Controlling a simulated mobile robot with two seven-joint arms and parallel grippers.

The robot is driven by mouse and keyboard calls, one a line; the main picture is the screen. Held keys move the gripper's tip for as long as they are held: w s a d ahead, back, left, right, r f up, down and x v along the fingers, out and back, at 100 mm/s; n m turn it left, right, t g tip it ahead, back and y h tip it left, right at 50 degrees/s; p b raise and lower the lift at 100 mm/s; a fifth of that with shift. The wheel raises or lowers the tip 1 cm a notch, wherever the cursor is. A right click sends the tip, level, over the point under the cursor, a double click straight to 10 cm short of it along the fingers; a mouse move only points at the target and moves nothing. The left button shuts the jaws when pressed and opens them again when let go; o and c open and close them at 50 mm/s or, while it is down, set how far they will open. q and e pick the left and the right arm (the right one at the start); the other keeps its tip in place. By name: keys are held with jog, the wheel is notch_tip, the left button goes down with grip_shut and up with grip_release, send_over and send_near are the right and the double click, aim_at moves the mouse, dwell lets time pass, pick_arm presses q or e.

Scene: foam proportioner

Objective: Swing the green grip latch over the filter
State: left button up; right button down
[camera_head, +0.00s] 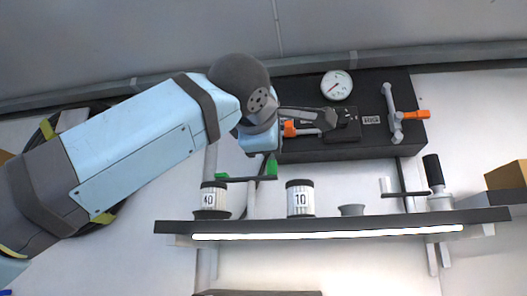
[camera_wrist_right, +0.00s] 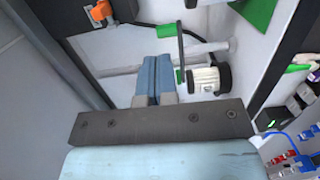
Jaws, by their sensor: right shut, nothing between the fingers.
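The green grip latch (camera_head: 272,167) is a dark bar with green ends in the head view, above the shelf; its left end is above the white ribbed canister marked 40 (camera_head: 209,197). I cannot tell whether this canister is the filter. In the right wrist view, a small green end (camera_wrist_right: 180,76) lies beside a white ribbed cylinder (camera_wrist_right: 207,80), with a larger green piece (camera_wrist_right: 257,10) at the top. My right gripper (camera_wrist_right: 154,58) is shut and empty, just left of the small green end; contact is unclear. In the head view, its fingertips are hidden. My left gripper is not in view.
A black panel carries a gauge (camera_head: 336,85) and orange handles (camera_head: 417,114) above the lit shelf (camera_head: 340,229). A canister marked 10 (camera_head: 300,199) and a small grey cup (camera_head: 352,210) stand along the shelf. An orange handle (camera_wrist_right: 76,14) also shows in the wrist view.

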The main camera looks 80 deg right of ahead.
jog(key=shift+s+a, duration=0.25)
jog(key=shift+a, duration=0.9)
